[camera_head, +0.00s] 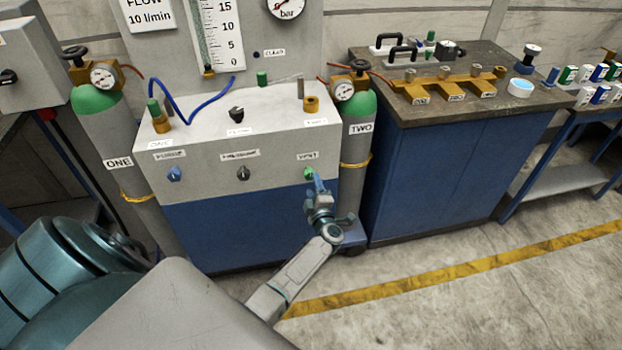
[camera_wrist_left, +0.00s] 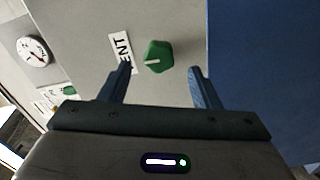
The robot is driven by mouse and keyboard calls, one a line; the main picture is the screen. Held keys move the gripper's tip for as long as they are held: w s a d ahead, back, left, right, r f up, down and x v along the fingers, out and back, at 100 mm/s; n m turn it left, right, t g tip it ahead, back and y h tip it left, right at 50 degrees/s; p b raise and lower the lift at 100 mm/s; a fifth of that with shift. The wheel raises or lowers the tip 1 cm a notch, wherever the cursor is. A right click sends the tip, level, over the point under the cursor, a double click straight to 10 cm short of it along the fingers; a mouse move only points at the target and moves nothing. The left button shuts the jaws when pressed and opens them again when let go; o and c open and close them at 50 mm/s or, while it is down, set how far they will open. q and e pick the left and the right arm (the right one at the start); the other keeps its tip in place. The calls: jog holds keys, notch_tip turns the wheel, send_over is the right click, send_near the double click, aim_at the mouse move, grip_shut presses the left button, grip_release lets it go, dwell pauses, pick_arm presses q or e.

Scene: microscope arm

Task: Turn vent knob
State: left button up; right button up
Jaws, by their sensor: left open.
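The green vent knob (camera_head: 309,173) is on the right of the grey front panel (camera_head: 207,168), below its VENT label (camera_head: 307,156). In the left wrist view the vent knob (camera_wrist_left: 158,57) shows its white pointer line, with the label (camera_wrist_left: 122,52) beside it. My left gripper (camera_head: 317,183) is at the knob in the head view. In the left wrist view my left gripper (camera_wrist_left: 160,70) is open, its two blue fingers on either side of the knob's line, with the knob just past the fingertips. I see no contact. My right gripper is not in view.
The panel also carries a blue knob (camera_head: 174,174) and a black knob (camera_head: 243,173). Gas cylinder ONE (camera_head: 118,150) stands left of the cabinet and cylinder TWO (camera_head: 357,135) right, close to my gripper. A blue workbench (camera_head: 440,170) is farther right. The floor in front is clear.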

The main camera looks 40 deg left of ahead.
pick_arm(q)
jog(key=v, duration=0.5)
dwell(0.4)
